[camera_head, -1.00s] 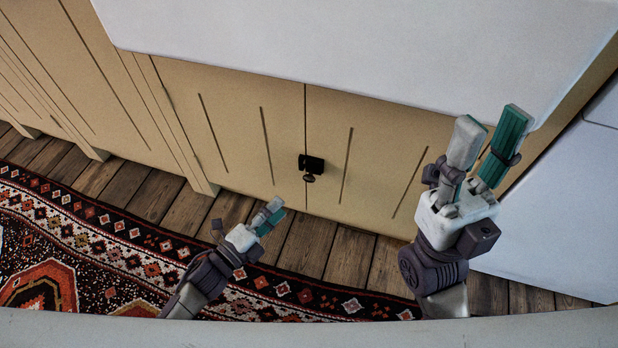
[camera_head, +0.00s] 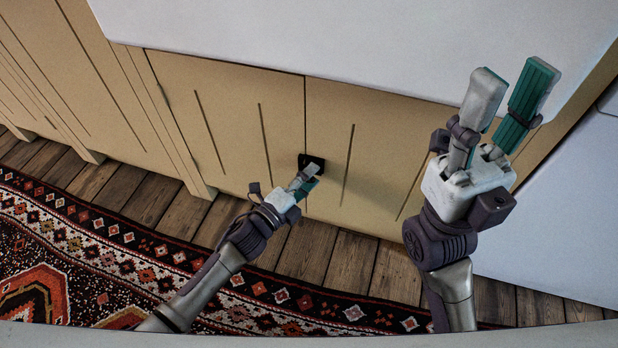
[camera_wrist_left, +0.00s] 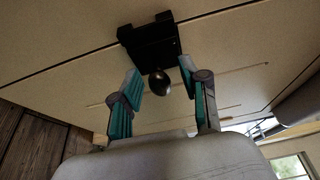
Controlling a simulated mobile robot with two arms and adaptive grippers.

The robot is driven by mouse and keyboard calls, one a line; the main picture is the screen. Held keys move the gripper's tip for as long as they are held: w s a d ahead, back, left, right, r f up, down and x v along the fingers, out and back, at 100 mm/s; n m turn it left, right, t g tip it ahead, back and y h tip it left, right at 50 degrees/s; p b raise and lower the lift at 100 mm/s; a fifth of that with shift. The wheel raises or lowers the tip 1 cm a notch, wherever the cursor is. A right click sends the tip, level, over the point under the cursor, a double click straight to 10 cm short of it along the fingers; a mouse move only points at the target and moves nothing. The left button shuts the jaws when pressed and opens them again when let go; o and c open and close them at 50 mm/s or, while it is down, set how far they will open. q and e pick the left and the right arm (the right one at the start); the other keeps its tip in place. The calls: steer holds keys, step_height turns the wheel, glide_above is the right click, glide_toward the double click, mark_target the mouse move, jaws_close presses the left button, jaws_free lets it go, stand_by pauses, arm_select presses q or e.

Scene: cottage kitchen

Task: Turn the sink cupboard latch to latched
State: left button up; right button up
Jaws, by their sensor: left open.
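The sink cupboard latch is a small black block on the seam between two cream cupboard doors (camera_head: 375,165). In the head view its plate (camera_head: 312,161) shows just beyond my left gripper (camera_head: 305,184), which covers the rest. In the left wrist view the latch plate (camera_wrist_left: 149,44) has a round dark knob (camera_wrist_left: 159,82). My left gripper (camera_wrist_left: 160,83) is open there, with a finger on each side of the knob; I cannot tell whether either touches it. My right gripper (camera_head: 512,88) is open and empty, raised in front of the right door and sink.
The white sink front (camera_head: 330,45) overhangs the doors. A white appliance or panel (camera_head: 570,215) stands at the right. A patterned rug (camera_head: 100,255) lies on the plank floor (camera_head: 345,255) below.

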arm_select(q)
jaws_close()
